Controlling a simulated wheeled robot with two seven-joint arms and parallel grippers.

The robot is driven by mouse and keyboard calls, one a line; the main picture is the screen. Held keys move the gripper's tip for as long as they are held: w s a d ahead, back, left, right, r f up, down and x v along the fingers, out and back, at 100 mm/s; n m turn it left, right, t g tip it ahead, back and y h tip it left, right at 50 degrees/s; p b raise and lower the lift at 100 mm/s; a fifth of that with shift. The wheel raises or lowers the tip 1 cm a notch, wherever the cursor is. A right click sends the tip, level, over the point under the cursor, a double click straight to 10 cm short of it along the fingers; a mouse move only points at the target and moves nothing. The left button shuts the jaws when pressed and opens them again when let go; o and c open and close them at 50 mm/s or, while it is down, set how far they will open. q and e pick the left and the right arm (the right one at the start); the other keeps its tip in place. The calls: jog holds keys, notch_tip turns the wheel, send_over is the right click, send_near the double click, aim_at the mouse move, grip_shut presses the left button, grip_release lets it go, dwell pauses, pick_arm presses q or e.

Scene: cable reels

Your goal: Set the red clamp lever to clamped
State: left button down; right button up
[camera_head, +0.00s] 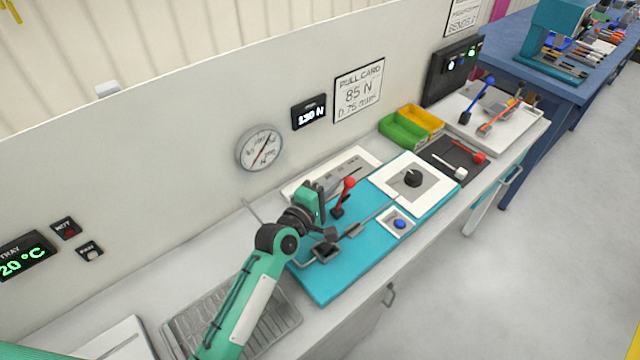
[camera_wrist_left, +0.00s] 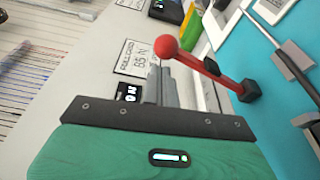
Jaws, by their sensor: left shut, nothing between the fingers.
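The red clamp lever (camera_head: 345,190) stands raised and slightly tilted from a dark pivot on the teal board (camera_head: 325,290). In the left wrist view, the lever's red arm (camera_wrist_left: 205,66) runs from a dark base at the right to a round red knob near the fingertips. My left gripper (camera_head: 322,188) is beside the lever, on its left in the head view. Its fingers (camera_wrist_left: 158,80) are shut and empty, close to the knob; I cannot tell whether they touch it. The fingertips are mostly hidden in the head view. My right gripper is not in view.
A white plate with a black knob (camera_head: 412,178) and a blue button (camera_head: 400,224) sit on the board. A metal rod (camera_head: 375,215) crosses it. Green and yellow bins (camera_head: 405,130) stand farther back. The wall with a dial gauge (camera_head: 260,149) rises behind.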

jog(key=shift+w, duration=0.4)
